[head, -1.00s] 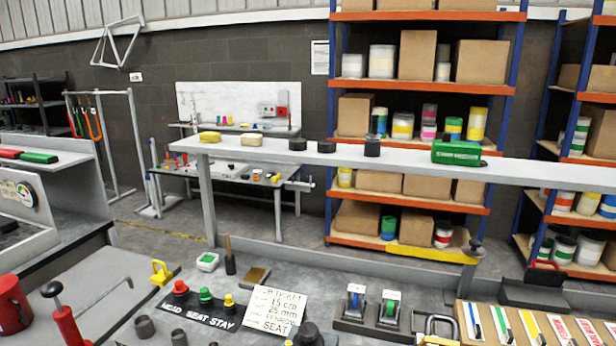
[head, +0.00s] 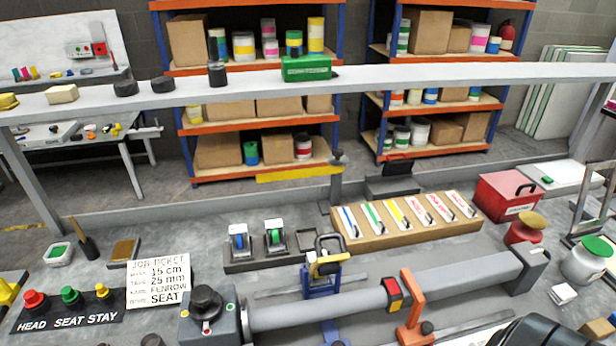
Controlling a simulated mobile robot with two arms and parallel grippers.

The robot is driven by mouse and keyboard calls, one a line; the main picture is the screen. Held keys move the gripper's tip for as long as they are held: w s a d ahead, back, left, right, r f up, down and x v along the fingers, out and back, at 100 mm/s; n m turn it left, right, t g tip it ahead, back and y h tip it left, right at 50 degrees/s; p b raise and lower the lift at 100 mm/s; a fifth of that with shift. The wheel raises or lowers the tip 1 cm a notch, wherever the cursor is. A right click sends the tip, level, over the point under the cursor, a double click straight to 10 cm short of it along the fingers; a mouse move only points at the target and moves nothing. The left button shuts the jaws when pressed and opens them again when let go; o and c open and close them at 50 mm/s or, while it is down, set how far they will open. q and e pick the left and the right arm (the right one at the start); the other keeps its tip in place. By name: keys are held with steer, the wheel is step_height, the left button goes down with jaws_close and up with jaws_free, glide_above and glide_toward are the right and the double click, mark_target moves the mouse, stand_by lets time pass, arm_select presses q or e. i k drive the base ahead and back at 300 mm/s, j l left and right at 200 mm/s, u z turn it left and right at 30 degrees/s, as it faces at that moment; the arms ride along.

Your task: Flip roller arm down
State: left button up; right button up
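A grey horizontal tube (head: 450,275) runs from a grey housing with a black knob (head: 207,301) to a block at the right. An orange arm-like bracket (head: 412,318) stands against the tube's front, with a dark round piece near its foot. A blue stand with a yellow clamp and black handle (head: 325,262) straddles the tube further left. A red block with a yellow face (head: 392,294) sits on the tube. I cannot tell for certain which of these is the roller arm. Neither gripper shows. A dark rounded shape fills the lower right edge; I cannot tell what it is.
A raised grey rail (head: 420,75) crosses behind, carrying a green box (head: 306,68). A wooden tray of coloured strips (head: 405,214), two tape dispensers (head: 256,243), a job ticket (head: 158,281) and a red toolbox (head: 508,197) stand on the bench.

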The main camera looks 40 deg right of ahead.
mark_target(326, 258)
steer(key=z, duration=1.15)
steer(key=k, duration=0.05)
